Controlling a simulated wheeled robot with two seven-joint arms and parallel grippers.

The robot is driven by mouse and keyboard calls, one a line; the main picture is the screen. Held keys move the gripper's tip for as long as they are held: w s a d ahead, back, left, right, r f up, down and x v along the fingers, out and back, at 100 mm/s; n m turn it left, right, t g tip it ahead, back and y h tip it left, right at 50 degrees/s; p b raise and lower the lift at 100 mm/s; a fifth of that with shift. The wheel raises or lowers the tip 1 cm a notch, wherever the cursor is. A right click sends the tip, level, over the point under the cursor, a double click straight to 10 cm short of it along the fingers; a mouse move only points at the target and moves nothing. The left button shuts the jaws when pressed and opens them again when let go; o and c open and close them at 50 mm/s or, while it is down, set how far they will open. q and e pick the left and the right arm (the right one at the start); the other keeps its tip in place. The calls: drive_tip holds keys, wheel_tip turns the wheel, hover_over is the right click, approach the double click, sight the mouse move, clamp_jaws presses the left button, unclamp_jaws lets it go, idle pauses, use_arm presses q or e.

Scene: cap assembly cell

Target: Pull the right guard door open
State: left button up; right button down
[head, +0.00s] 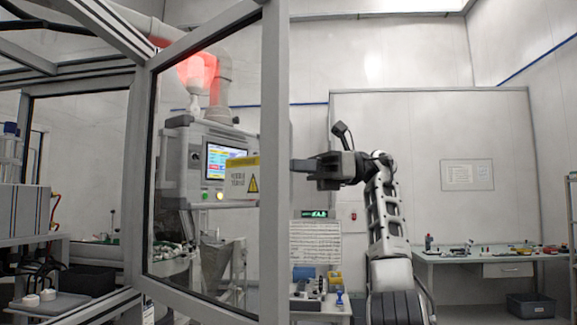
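The guard door (276,215) is a clear panel in a grey metal frame, left of centre in the head view. It stands swung out at an angle from the cell frame, with its free-edge post nearest the middle. A yellow warning sign (243,175) shows at the panel. My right gripper (302,165) points left at mid-height, right up against the free-edge post in the picture. The post seems to hide its fingertips, so I cannot tell whether it holds a handle or is open or shut. My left gripper is not in view.
A machine with a lit screen (226,161) stands behind the door panel. A work table (480,257) with small items is at the right, with a dark bin (531,305) under it. A shelf with white parts (40,299) is at the lower left.

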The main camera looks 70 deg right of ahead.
drive_tip(key=c, duration=1.6)
unclamp_jaws()
drive_tip(key=p+v, duration=0.1)
drive_tip(key=v, duration=0.6)
drive_tip(key=shift+s, duration=0.25)
drive_tip(key=shift+d, duration=0.1)
drive_tip(key=shift+c, duration=0.4)
